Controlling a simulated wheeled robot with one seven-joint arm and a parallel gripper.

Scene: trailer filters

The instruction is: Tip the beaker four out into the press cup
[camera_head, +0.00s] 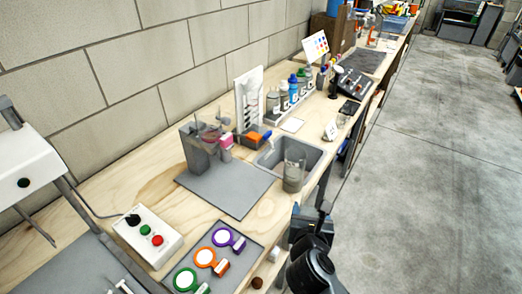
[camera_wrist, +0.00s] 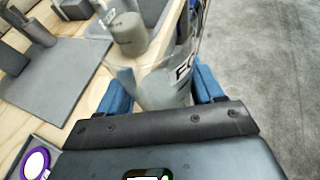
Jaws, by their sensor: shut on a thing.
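My gripper (camera_wrist: 163,92) is shut on a clear beaker, beaker four (camera_wrist: 182,70), whose blue fingers flank it in the wrist view. The beaker has dark lettering that is partly cut off and grey stuff low inside. In the head view a clear beaker (camera_head: 294,168) with grey at its bottom shows just beyond my gripper (camera_head: 311,222), in front of the grey tray. A second grey-filled vessel (camera_wrist: 129,36) with a pale label shows behind the held beaker in the wrist view. I cannot tell for sure which thing is the press cup.
A grey block-like fixture (camera_head: 198,150) stands on a dark mat (camera_head: 232,192). The grey tray (camera_head: 318,156) lies right of it. Bottles (camera_head: 293,88) stand in a rack behind. A button box (camera_head: 147,238) and coloured ring tools (camera_head: 207,257) lie at the front. Open floor is at the right.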

